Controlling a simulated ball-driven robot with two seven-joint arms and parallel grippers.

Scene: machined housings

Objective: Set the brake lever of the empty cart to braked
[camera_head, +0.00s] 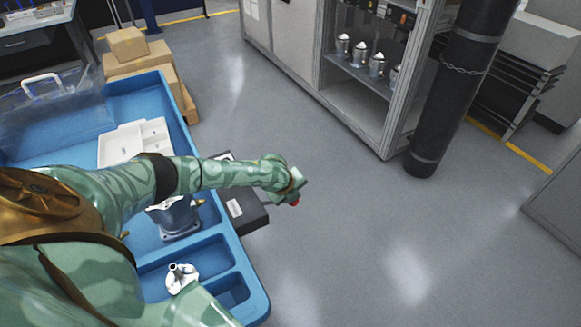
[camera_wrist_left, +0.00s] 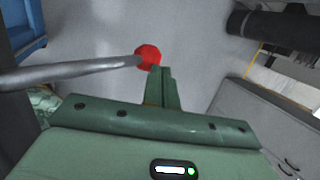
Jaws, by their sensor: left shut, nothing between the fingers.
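The brake lever is a grey rod with a red ball knob (camera_wrist_left: 148,56), in the left wrist view. It comes in from the left edge. The knob also shows in the head view (camera_head: 295,203), just below my left gripper (camera_head: 297,183). My left gripper is shut and empty; in the left wrist view its fingertips (camera_wrist_left: 161,70) are right beside the knob. I cannot tell whether they touch. The lever's rod is mostly hidden in the head view. A blue cart (camera_head: 246,275) stands at the left, with parts on it. My right gripper is not in view.
A dark box with a white label (camera_head: 248,217) sits at the cart's right side, under my left arm. The cart holds a white tray (camera_head: 113,150), a grey-blue housing (camera_head: 180,222) and a white part (camera_head: 181,278). A black column (camera_head: 455,90) stands by a shelf cabinet. Floor right of the cart is clear.

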